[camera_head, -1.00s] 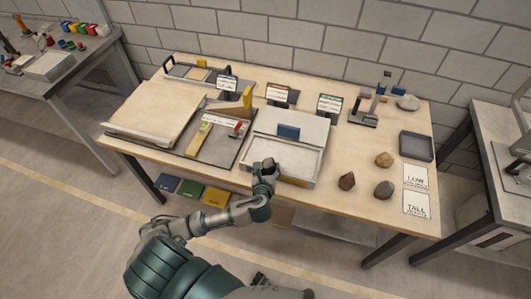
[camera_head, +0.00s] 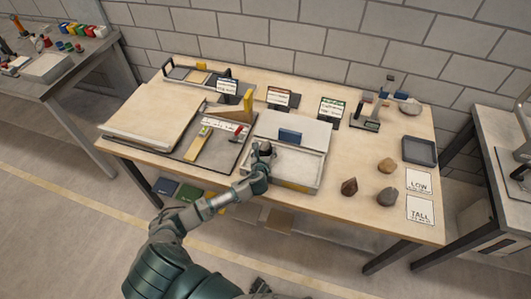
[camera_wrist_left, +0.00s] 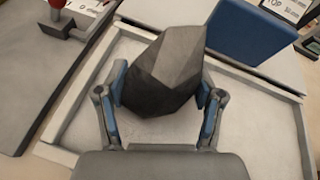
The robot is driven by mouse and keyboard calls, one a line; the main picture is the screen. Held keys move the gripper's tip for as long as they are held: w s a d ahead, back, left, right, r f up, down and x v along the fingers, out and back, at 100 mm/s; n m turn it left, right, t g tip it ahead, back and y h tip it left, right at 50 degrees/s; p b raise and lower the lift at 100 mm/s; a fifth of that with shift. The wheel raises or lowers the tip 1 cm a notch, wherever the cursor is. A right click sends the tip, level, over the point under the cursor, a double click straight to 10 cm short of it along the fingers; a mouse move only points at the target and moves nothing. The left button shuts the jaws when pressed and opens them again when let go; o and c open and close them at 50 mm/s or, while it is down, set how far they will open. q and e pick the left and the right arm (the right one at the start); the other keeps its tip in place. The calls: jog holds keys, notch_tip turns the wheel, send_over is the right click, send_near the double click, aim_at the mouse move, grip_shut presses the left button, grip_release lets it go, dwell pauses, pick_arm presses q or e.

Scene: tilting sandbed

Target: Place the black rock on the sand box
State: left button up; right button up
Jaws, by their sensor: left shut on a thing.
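A dark grey-black faceted rock (camera_wrist_left: 168,75) is between the two blue-padded fingers of my left gripper (camera_wrist_left: 163,100) in the left wrist view. The gripper is shut on it. In the head view my left gripper (camera_head: 262,158) is over the left part of the sand box (camera_head: 300,180), a shallow tray with pale sand. In the wrist view the sand (camera_wrist_left: 245,125) lies behind and below the rock. I cannot tell whether the rock touches the sand.
Three other rocks (camera_head: 387,166) sit right of the box, near the LOW card (camera_head: 419,181) and TALL card (camera_head: 420,211). A blue block (camera_head: 290,135) stands at the box's back.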

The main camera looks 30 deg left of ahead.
pick_arm(q)
jog(key=shift+a, duration=0.3)
jog(key=o, duration=1.4)
jog(key=shift+d+f, duration=0.1)
jog(key=shift+d, duration=0.1)
jog(key=o, duration=0.3)
jog(key=shift+d, duration=0.25)
jog(key=shift+o, duration=0.2)
jog(key=shift+d+r, duration=0.3)
jog(key=shift+d, duration=0.2)
pick_arm(e)
jog(key=shift+d+f, duration=0.15)
jog(key=shift+d, duration=0.35)
